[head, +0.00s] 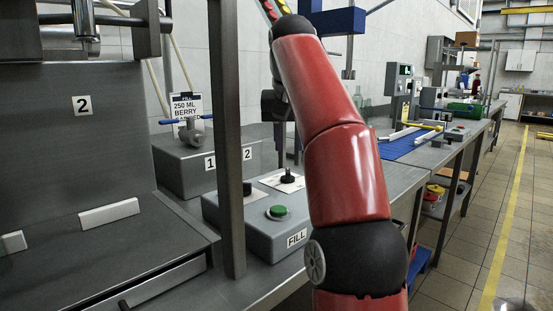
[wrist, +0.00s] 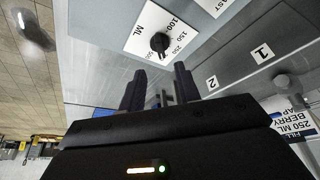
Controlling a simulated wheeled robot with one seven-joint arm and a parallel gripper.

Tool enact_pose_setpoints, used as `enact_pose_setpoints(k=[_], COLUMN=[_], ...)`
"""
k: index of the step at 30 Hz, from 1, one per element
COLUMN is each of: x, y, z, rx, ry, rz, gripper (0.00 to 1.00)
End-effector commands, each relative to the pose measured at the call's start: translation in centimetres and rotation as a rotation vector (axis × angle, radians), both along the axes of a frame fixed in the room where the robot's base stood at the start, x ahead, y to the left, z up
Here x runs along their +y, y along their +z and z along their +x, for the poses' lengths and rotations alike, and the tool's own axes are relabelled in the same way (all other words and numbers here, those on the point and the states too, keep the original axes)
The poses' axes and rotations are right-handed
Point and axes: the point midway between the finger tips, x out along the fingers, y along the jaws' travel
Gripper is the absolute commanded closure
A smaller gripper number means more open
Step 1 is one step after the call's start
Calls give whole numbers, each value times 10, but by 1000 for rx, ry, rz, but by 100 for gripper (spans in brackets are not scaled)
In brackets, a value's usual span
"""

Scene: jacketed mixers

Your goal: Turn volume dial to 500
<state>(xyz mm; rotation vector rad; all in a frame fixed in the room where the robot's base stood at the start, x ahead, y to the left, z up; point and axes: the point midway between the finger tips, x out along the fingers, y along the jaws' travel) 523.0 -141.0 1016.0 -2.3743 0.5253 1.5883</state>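The volume dial (head: 287,177) is a black knob on a white plate, on top of the grey box marked FILL. In the head view my red arm hangs over the bench, and the fingers cannot be made out.
A steel post (head: 228,130) stands close to the box. A box marked 1 and 2 (head: 185,165) carries a valve and a "250 ML BERRY" sign (head: 187,107).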

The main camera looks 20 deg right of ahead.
Motion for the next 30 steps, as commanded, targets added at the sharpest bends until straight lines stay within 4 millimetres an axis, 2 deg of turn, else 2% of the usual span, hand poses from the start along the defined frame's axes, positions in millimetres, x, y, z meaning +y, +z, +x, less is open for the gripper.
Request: enact_pose_setpoints(k=[5,12,18,29,30], x=[-4,-9,-13,-15,-15], y=[-9,-47,-68,-72,-72], z=[3,15,24,27,27], rx=[0,2,1,0,0], ry=[-5,-4,-4,-4,-4], rz=[3,4,3,3,3], gripper=[67,67,67,67,70])
